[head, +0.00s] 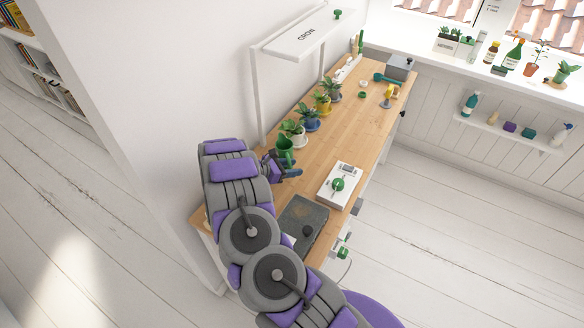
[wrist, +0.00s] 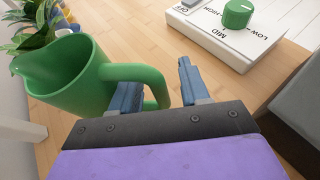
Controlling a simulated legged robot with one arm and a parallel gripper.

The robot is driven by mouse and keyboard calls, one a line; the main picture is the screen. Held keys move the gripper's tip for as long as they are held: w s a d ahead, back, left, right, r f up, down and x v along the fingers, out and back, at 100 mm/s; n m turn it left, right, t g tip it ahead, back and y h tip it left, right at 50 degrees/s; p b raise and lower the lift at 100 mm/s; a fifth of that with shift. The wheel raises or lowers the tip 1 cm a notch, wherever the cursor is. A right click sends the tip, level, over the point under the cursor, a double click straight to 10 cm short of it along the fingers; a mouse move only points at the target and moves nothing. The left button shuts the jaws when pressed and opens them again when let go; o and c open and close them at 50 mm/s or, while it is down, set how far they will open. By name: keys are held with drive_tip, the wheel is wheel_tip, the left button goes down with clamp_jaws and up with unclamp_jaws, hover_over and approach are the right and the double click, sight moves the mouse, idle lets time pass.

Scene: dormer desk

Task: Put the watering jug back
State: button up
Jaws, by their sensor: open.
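The green watering jug (head: 285,150) stands on the wooden desk near its wall side, by the potted plants. In the wrist view the jug (wrist: 72,75) fills the left side, with its handle (wrist: 140,72) toward my gripper (wrist: 158,76). My gripper is open. The outer bar of the handle shows between the two blue fingers, with a gap to the right finger. I cannot tell whether the left finger touches the handle. In the head view my gripper (head: 289,169) is just beside the jug, and my arm covers the near end of the desk.
Several potted plants (head: 311,118) line the wall side beyond the jug. A white box with a green knob (head: 339,184) lies to the right, and a dark grey slab (head: 305,222) is nearer. A white shelf frame (head: 297,40) stands above. The desk middle (head: 352,133) is clear.

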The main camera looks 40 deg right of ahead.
drive_tip(key=p+v, duration=0.1)
drive_tip(key=v, duration=1)
drive_tip(key=shift+a+p, duration=0.35)
drive_tip(key=shift+a, duration=0.05)
drive_tip(key=shift+r, duration=0.1)
